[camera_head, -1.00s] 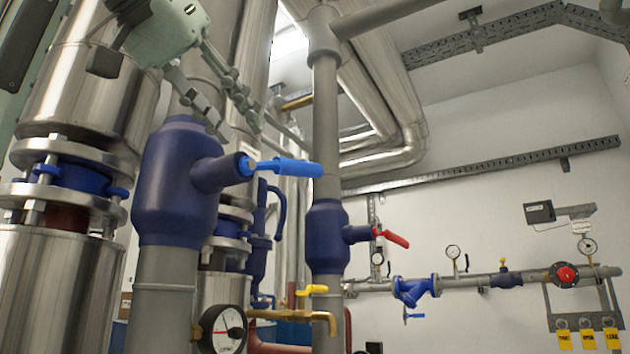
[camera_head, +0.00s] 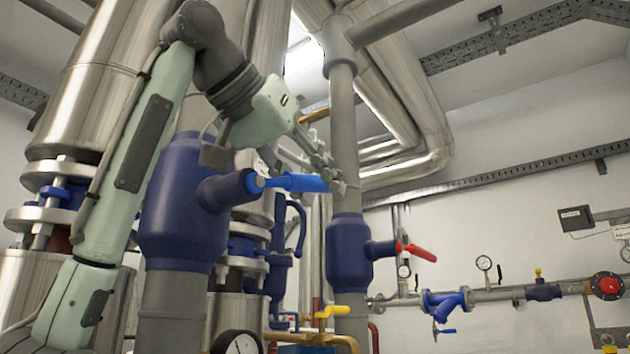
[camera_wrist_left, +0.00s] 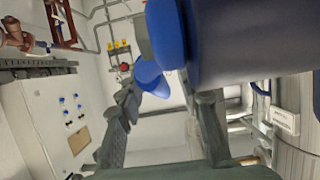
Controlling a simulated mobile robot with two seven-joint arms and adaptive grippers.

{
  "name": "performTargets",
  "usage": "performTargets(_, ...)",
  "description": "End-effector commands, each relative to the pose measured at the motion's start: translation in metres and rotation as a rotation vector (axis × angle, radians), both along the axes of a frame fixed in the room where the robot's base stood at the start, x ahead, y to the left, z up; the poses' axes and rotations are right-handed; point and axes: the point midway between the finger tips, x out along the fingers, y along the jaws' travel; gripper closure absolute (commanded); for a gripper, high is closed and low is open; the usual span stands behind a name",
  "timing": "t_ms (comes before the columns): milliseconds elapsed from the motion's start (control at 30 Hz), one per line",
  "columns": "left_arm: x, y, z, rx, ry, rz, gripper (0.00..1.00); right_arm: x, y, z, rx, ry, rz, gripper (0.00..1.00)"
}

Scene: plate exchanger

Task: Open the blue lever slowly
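The blue lever (camera_head: 300,182) sticks out to the right, nearly level, from the dark blue valve body (camera_head: 185,205) on a vertical pipe in the head view. My left gripper (camera_head: 328,172) reaches down from the upper left, its fingers close to the lever's outer end. In the left wrist view the blue lever (camera_wrist_left: 152,78) shows between the two spread fingers of my left gripper (camera_wrist_left: 170,100), with gaps visible beside it. The gripper is open; I cannot tell whether a finger touches the lever. My right gripper is not in view.
A second valve with a red lever (camera_head: 420,253) stands just right. A yellow-handled tap (camera_head: 332,312) and a round gauge (camera_head: 237,344) sit below. Large metal pipes crowd the left behind my arm. Open space lies to the right, before the white wall.

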Motion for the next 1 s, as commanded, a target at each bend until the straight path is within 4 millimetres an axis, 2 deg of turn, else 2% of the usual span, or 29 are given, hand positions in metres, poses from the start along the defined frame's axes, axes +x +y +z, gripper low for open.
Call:
performTargets(200,0.0003,-0.0003,-0.0004,0.000,0.000,0.000,0.65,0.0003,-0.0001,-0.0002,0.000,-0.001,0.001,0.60)
performTargets(500,0.0002,-0.0001,-0.0003,0.000,0.000,0.000,1.00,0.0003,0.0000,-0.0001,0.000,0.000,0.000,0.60)
performTargets(1000,-0.0004,0.0003,0.0002,-0.009,-0.012,0.000,1.00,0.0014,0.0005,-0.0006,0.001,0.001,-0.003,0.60)
